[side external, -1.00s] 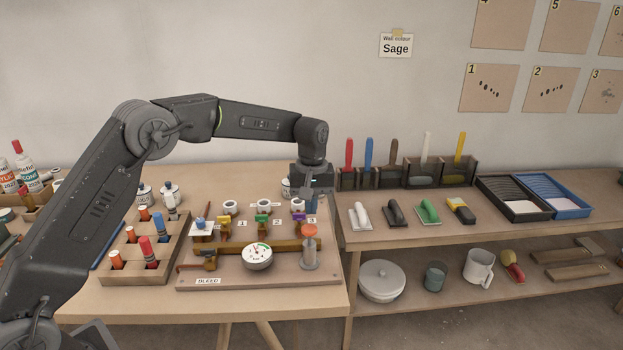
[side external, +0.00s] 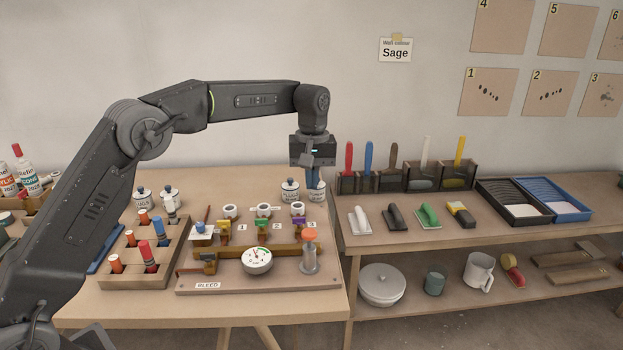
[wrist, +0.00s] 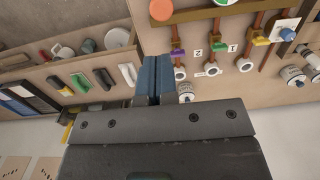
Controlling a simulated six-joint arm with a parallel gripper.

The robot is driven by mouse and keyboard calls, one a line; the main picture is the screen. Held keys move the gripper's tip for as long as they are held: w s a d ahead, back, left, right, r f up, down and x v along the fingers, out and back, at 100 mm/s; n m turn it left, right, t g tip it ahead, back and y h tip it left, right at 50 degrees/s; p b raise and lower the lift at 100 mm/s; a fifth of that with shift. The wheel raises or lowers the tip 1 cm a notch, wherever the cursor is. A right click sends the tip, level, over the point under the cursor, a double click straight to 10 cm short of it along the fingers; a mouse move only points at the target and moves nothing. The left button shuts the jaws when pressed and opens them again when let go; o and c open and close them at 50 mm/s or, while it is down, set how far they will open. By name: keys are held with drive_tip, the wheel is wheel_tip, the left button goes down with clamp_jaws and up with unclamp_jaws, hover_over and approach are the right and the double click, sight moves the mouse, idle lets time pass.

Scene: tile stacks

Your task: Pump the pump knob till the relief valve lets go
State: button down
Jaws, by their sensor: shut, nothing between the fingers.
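The pump knob is an orange cap (side external: 309,235) on a clear-grey cylinder at the right end of the wooden board. It also shows at the top of the wrist view (wrist: 162,10). My gripper (side external: 315,190) is shut and empty, fingers pointing down, above and behind the knob and apart from it. In the wrist view its blue fingers (wrist: 152,80) lie together. A round white gauge (side external: 257,260) with a green band sits at the board's front middle; its reading is too small to tell. I cannot tell which fitting is the relief valve.
Valves with yellow, green and purple handles (side external: 263,222) line the board behind the gauge. A wooden rack of coloured tubes (side external: 150,250) is on the left; a shelf with tools and trays (side external: 520,200) is on the right.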

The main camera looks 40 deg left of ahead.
sight(309, 231)
drive_tip(key=f, duration=0.7)
drive_tip(key=s+f, duration=0.1)
drive_tip(key=f, duration=0.3)
drive_tip(key=shift+f, duration=0.2)
idle(0.5)
drive_tip(key=shift+f, duration=0.1)
drive_tip(key=shift+f, duration=1.5)
wheel_tip(309, 231, up, 15)
drive_tip(key=shift+w+a+f, duration=0.2)
drive_tip(key=shift+w, duration=0.2)
